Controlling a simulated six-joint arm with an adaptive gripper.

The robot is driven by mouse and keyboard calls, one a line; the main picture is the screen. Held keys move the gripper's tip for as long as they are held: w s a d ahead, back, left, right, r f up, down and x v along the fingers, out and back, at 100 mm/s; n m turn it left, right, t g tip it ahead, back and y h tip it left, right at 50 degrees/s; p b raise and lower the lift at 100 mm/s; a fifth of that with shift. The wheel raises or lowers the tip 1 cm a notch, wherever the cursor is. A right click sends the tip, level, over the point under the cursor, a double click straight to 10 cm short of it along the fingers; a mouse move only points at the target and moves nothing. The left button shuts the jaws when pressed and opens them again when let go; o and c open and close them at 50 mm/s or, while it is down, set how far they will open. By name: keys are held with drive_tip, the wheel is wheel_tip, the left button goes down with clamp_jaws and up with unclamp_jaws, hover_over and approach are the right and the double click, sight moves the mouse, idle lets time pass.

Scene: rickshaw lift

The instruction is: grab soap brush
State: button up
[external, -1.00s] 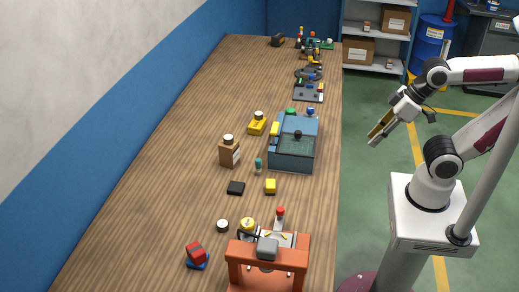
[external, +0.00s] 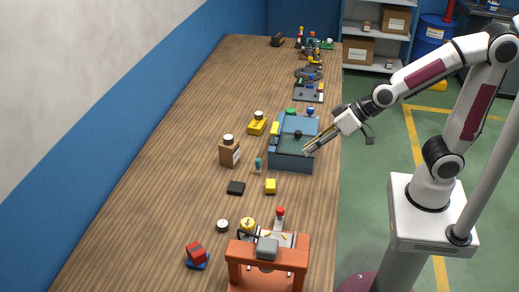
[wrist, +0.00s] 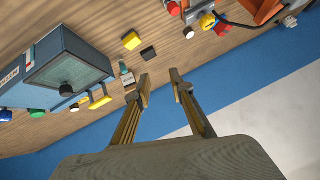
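A small upright teal item with a pale top (external: 258,164), which may be the soap brush, stands on the wooden table left of the blue box. It also shows in the wrist view (wrist: 127,77), left of the fingers. My gripper (external: 305,152) is over the right part of the blue box in the external view, apart from the teal item. In the wrist view my gripper (wrist: 162,84) has its two fingers spread with nothing between them.
The blue box (external: 291,161) with a dark knob lies between my arm and the teal item. A brown bottle (external: 229,152), a yellow block (external: 270,186) and a black pad (external: 236,188) are close by. An orange frame (external: 268,254) stands in front. Bare table lies at left.

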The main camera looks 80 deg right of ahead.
sight(258, 168)
drive_tip(key=w+d+f+m+h, duration=0.1)
drive_tip(key=w+f, duration=0.2)
drive_tip(key=w, duration=0.1)
drive_tip(key=w+d+f+m+t+h, duration=0.1)
drive_tip(key=w+f+h, duration=0.1)
drive_tip(key=w+f, duration=0.2)
drive_tip(key=w+d+f+m+t+h, duration=0.1)
drive_tip(key=w+f+m, duration=0.1)
drive_tip(key=w+f, duration=0.2)
drive_tip(key=shift+w+d+h, duration=0.15)
drive_tip(key=shift+d+h, duration=0.05)
drive_tip(key=shift+h, duration=0.1)
drive_tip(key=d+f+h, duration=0.2)
drive_tip(key=f, duration=0.1)
drive_tip(key=d+f+m, duration=0.1)
drive_tip(key=shift+w+d+f+t+h, duration=0.1)
drive_tip(key=shift+w+f+t+h, duration=0.1)
drive_tip(key=shift+w+t+h, duration=0.15)
drive_tip(key=shift+s+d+f+m+h, duration=0.2)
drive_tip(key=shift+d+f+m+h, duration=0.1)
drive_tip(key=shift+d+f+h, duration=0.3)
drive_tip(key=shift+x, duration=1.3)
drive_tip(key=shift+w, duration=0.1)
drive_tip(key=shift+x, duration=2.5)
drive_tip(key=shift+w+r, duration=0.1)
